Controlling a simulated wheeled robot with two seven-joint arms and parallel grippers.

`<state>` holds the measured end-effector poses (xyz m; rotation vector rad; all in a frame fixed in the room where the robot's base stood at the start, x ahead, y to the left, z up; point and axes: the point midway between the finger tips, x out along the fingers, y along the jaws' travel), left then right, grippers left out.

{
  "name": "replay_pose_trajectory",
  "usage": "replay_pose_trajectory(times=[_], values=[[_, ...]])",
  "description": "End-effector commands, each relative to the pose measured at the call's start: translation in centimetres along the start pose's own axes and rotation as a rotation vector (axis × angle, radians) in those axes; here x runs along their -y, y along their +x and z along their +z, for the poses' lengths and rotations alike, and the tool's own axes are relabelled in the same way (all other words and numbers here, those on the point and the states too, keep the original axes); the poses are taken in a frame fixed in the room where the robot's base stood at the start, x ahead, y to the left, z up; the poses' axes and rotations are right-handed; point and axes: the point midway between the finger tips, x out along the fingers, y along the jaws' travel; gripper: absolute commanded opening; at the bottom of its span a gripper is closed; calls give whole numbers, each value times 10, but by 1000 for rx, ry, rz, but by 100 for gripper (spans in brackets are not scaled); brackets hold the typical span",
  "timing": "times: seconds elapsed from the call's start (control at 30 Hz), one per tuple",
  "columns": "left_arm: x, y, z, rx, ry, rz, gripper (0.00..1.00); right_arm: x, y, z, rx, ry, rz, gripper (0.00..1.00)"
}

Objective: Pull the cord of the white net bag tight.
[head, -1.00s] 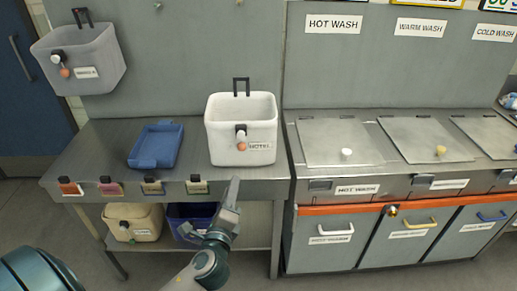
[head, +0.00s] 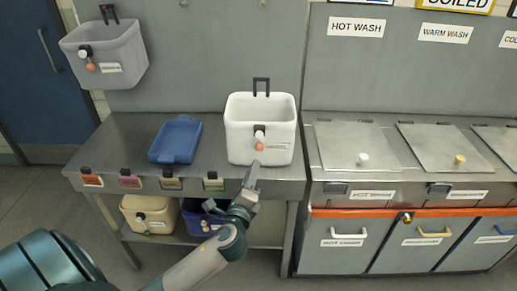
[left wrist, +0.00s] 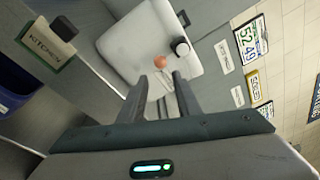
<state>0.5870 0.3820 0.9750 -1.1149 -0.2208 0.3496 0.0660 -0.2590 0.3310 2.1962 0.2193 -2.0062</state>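The white net bag (head: 240,143) stands upright on the steel bench and looks like an open-topped bin with a black hanger at the back. On its front are a white toggle with a black top (head: 259,131), an orange bead (head: 259,147) below it, and a label. The left wrist view shows the bag (left wrist: 130,42), the bead (left wrist: 159,62) and the toggle (left wrist: 181,47) beyond my fingers. My left gripper (head: 251,176) is just below and in front of the bead. In the left wrist view its fingers (left wrist: 161,82) are apart, with nothing clearly held. My right gripper is out of view.
A blue tray (head: 175,140) lies left of the bag. A grey bag (head: 115,52) hangs at upper left. Cream (head: 150,214) and blue (head: 196,222) bags sit on the lower shelf. Lidded wash bins (head: 355,147) stand to the right. Coloured tags line the bench's front edge.

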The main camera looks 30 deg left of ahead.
Motion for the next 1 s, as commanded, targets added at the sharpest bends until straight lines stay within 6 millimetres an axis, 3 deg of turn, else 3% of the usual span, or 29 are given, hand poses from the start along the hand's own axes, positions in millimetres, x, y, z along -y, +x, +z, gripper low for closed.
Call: replay_pose_trajectory(times=[0.5, 0.7, 1.0], values=[[2, 91, 1, 1, 1, 0, 31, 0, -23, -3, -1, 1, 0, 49], [1, 109, 0, 0, 1, 0, 31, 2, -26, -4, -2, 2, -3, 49], [0, 114, 0, 0, 0, 0, 31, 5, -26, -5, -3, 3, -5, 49]])
